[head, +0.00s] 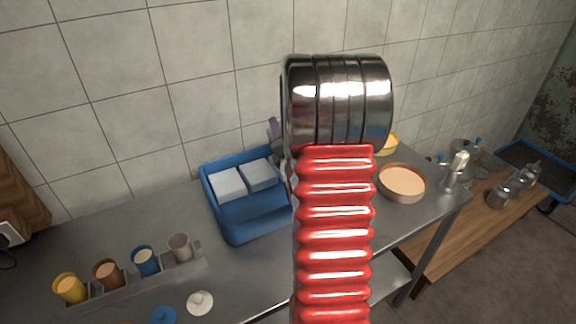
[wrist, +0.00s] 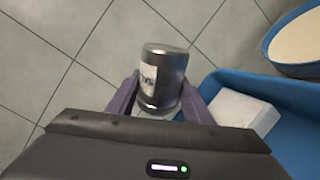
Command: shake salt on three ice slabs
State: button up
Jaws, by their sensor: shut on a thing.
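My gripper (wrist: 160,98) is shut on a metallic grey salt shaker (wrist: 166,70) with a white label, which sits between the two purple fingers in the wrist view. I cannot tell which end of the shaker is its top. In the head view a little of my gripper (head: 274,128) shows left of my arm, near the tray's back edge; the shaker is mostly hidden. Two pale ice slabs, a left one (head: 227,185) and a right one (head: 260,175), lie side by side in the blue tray (head: 240,235). One slab (wrist: 240,112) shows in the wrist view. No third slab is visible; my arm covers the tray's right side.
A bowl with pale contents (head: 402,183) stands right of my arm, with a yellow bowl (head: 387,145) behind it. A rack (head: 140,282) of several cups and two lids are at the front left. The tiled wall (head: 180,110) rises close behind the tray.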

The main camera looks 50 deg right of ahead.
jog(key=shift+w+a+r, duration=0.1)
jog(key=shift+w+a, duration=0.15)
jog(key=shift+a, duration=0.5)
jog(key=shift+w+a+f, duration=0.1)
jog(key=shift+w+a, duration=0.1)
jog(key=shift+a, duration=0.6)
jog(key=shift+w+a+r, duration=0.1)
jog(key=shift+w+a, duration=0.15)
jog(key=shift+a, duration=0.5)
jog(key=shift+r, duration=0.1)
notch_tip(320, 180, up, 3)
jog(key=shift+r, duration=0.15)
notch_tip(320, 180, down, 4)
jog(key=shift+r, duration=0.2)
